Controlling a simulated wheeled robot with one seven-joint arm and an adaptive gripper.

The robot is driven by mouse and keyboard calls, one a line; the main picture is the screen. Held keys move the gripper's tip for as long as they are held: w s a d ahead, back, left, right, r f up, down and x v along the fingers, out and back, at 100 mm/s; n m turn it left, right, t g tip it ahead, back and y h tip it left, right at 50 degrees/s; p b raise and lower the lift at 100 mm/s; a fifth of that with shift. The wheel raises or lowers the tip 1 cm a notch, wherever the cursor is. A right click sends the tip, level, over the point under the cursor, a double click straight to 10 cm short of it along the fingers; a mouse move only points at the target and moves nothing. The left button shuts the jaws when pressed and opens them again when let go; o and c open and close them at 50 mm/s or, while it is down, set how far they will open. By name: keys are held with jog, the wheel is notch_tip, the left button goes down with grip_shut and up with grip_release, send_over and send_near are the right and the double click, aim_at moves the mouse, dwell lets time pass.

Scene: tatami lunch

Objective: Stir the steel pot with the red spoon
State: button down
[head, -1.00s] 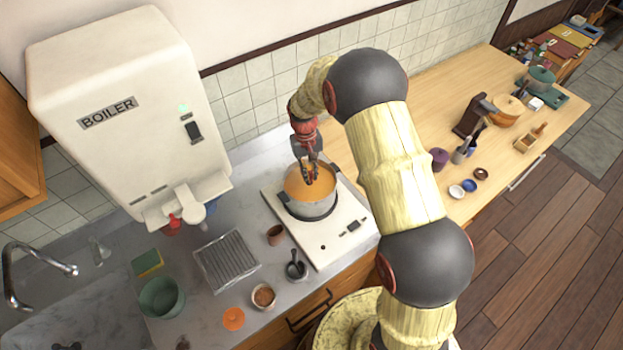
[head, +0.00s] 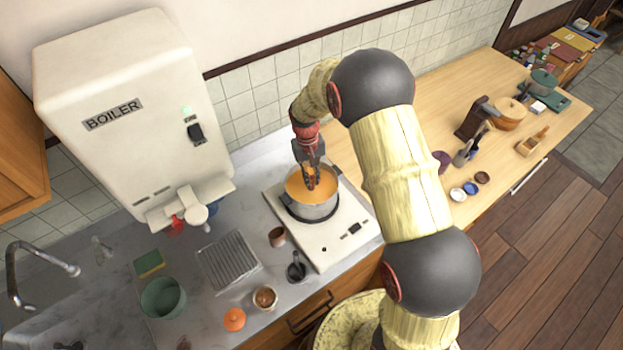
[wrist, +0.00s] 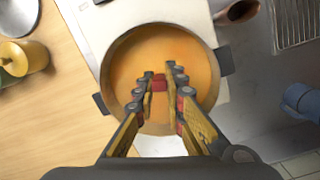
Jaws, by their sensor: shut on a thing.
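The steel pot (head: 313,211) stands on the white portable cooker, filled with orange liquid. In the wrist view the pot (wrist: 106,76) is seen from above, with dark handles on both sides. My gripper (head: 312,180) points down into the pot's opening. In the wrist view my gripper (wrist: 163,76) has its fingertips over the liquid, near the pot's middle, shut on the red spoon (wrist: 159,83). Only a short red piece of the spoon shows between the fingers. Its bowl is hidden, apparently in the liquid.
The white cooker (head: 339,247) sits on the grey counter. The boiler (head: 125,115) hangs behind left. A wooden counter (head: 420,175) extends right.

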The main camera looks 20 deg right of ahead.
notch_tip(320, 180, up, 11)
jog(key=s+p, duration=0.2)
jog(key=p, duration=0.3)
jog(key=shift+a+f+p, duration=0.2)
jog(key=shift+a+p, duration=0.05)
jog(key=shift+p, duration=0.05)
dwell(0.4)
dwell(0.7)
